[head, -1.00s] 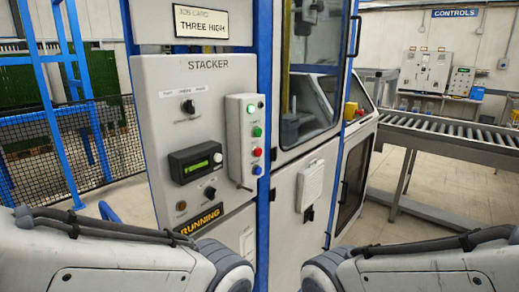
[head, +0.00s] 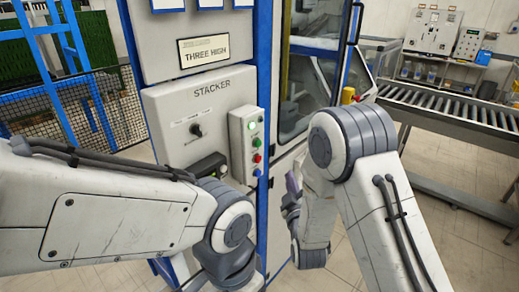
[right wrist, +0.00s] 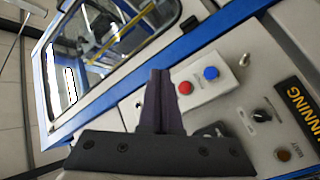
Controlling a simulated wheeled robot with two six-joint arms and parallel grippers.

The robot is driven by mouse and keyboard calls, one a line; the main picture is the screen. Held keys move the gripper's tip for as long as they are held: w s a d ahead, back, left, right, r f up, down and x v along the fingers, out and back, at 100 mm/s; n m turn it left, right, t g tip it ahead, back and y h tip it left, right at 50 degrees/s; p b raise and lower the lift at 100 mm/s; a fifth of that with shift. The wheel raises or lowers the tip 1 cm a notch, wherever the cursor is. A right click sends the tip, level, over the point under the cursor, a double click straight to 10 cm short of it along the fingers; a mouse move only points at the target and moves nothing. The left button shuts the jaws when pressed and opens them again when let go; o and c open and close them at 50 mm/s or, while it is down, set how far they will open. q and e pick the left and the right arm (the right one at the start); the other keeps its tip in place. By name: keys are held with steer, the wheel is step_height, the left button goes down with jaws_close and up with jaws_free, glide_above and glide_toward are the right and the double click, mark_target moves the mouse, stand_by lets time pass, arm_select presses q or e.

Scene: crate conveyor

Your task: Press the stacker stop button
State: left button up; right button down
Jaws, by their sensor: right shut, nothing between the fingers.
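The stacker panel (head: 215,105) stands ahead, with a slim button box (head: 236,135) on its right side. The red stop button (head: 257,158) sits between a green button (head: 256,142) above and a blue button (head: 257,172) below. In the right wrist view the red button (right wrist: 185,88) is just right of the fingertips, beside the blue button (right wrist: 211,73). My right gripper (head: 292,185) is shut and empty, right of the box and slightly lower; its closed fingers (right wrist: 160,75) also show in the wrist view. Contact with the box is not visible. My left gripper is out of sight.
A selector knob (head: 196,129) is on the panel; my left arm covers the lower panel. The right wrist view shows the lower knob (right wrist: 262,116) and RUNNING sign (right wrist: 301,105). A roller conveyor (head: 450,108) runs at the right. A mesh fence (head: 60,105) stands left.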

mark_target(259, 159)
steer(key=shift+d+r, duration=0.15)
steer(key=shift+r, duration=0.05)
steer(key=w+a, duration=0.5)
steer(key=a, duration=0.2)
stand_by(0.5)
steer(key=shift+w+a, duration=0.1)
steer(key=shift+a, duration=0.1)
stand_by(1.8)
